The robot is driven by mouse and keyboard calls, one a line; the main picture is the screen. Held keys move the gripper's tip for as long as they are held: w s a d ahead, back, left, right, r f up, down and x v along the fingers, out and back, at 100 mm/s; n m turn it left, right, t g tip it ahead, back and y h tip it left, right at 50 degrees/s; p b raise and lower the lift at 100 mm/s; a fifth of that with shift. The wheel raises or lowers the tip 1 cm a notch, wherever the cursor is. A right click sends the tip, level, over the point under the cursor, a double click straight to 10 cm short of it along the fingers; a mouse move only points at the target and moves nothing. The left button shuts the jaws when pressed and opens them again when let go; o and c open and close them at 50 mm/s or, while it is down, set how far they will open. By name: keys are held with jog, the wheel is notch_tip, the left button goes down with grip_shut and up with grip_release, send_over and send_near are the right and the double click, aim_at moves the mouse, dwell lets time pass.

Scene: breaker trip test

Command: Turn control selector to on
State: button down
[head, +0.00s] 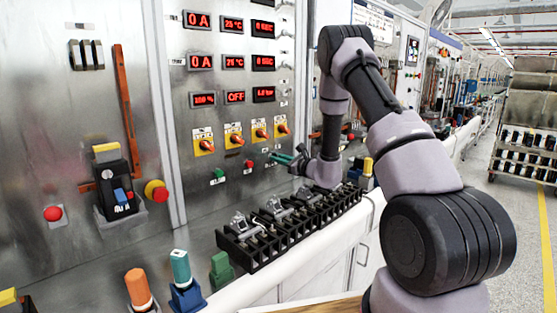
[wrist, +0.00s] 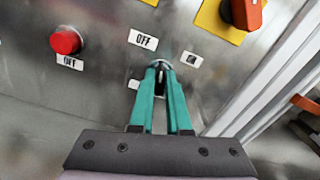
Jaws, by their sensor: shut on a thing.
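The control selector (wrist: 161,62) sits on the metal panel between an OFF label (wrist: 143,39) and an ON label (wrist: 191,59) in the wrist view. My gripper (wrist: 160,72) has its teal fingers on either side of the selector's small knob and is shut on it. The fingers cover most of the knob, so I cannot tell which label it points to. In the head view, my gripper (head: 273,156) reaches the panel right of a red button, and the selector is hidden behind the fingers.
A red button (wrist: 66,41) with an OFF label is left of the selector. Orange rotary switches on yellow plates (head: 205,142) sit above. A black terminal row (head: 290,222) with clamps stands on the ledge below my arm. A panel edge (wrist: 265,75) rises at right.

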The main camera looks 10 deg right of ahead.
jog(key=m, duration=1.2)
jog(key=shift+d+f, duration=0.1)
jog(key=shift+d, duration=0.05)
dwell(0.4)
jog(key=c, duration=0.9)
grip_release()
jog(key=v, duration=1)
jog(key=shift+s+d, duration=0.2)
jog(key=shift+s, duration=0.1)
